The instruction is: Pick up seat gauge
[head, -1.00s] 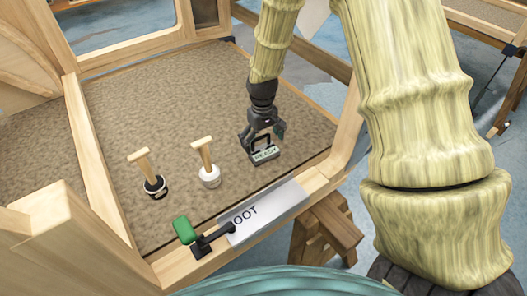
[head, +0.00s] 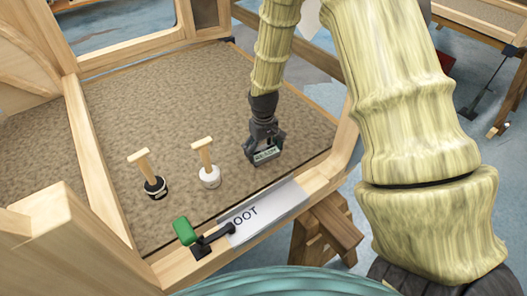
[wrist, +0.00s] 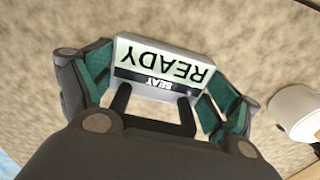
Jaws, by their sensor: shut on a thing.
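The seat gauge (head: 266,155) is a small grey box with a dark handle and a pale display. In the wrist view the gauge (wrist: 160,62) shows "READY" and "SEAT" upside down. My gripper (head: 263,150) is low over the carpeted floor of the frame, with its fingers around the gauge. In the wrist view my gripper (wrist: 158,95) has its green-padded fingers against both ends of the gauge body. The handle points toward the palm. I cannot tell whether the gauge touches the carpet.
A white-based tool with a wooden handle (head: 208,176) stands left of the gauge, and a black-based one (head: 154,187) stands farther left. A green-handled clamp (head: 186,231) and a white label plate (head: 265,213) are at the front rail. Carpet (head: 190,105) behind is clear.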

